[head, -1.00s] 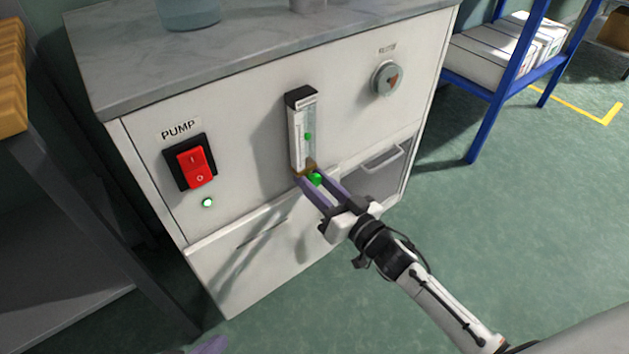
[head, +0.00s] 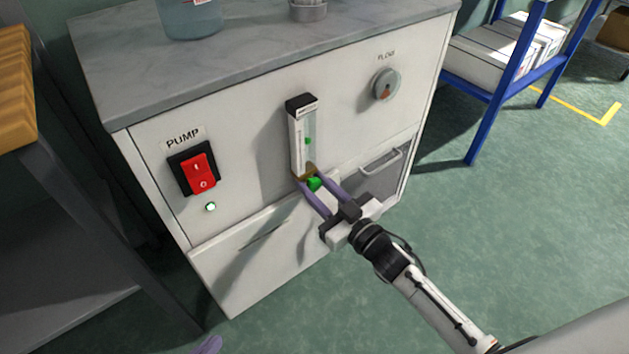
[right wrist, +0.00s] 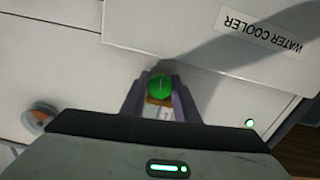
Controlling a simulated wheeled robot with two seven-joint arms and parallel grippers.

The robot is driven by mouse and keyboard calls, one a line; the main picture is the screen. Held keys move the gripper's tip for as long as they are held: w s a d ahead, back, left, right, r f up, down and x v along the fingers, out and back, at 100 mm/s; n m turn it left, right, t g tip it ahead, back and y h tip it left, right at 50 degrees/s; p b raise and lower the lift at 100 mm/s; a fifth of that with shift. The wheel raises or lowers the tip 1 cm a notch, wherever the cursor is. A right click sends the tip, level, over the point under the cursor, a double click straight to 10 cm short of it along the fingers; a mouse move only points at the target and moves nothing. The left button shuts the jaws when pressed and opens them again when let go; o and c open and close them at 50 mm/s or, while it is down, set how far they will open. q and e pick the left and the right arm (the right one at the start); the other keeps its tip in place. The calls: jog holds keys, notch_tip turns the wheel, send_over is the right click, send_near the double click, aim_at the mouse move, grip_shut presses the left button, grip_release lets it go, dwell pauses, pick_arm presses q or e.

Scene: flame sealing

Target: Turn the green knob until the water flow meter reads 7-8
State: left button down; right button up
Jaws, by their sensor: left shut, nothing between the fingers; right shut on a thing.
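The green knob (head: 314,184) sits at the bottom of the water flow meter (head: 304,136) on the white cabinet front. My right gripper (head: 310,187) is shut on the knob, one finger on each side. The right wrist view also shows the knob (right wrist: 160,86) between the fingers. A green float (head: 308,141) shows in the meter tube, around mid-height; the scale numbers are too small to read. My left gripper (head: 208,345) shows only as a purple fingertip at the bottom edge, away from the cabinet, shut and empty.
The red pump switch (head: 198,173) is left of the meter, with a lit green lamp (head: 210,207) below. A round flow dial (head: 385,84) is upper right. A drawer handle (head: 381,161) is right of the knob. Open floor lies to the right.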

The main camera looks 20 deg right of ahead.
jog(key=n, duration=0.3)
jog(key=shift+p, duration=0.35)
pick_arm(q)
jog(key=shift+s+a+r, duration=0.1)
jog(key=shift+a+r, duration=0.15)
jog(key=shift+r, duration=0.15)
pick_arm(e)
jog(key=shift+n, duration=0.8)
jog(key=o, duration=0.7)
jog(key=shift+o, duration=0.2)
pick_arm(q)
jog(key=shift+t, duration=0.3)
pick_arm(e)
jog(key=shift+s, duration=0.1)
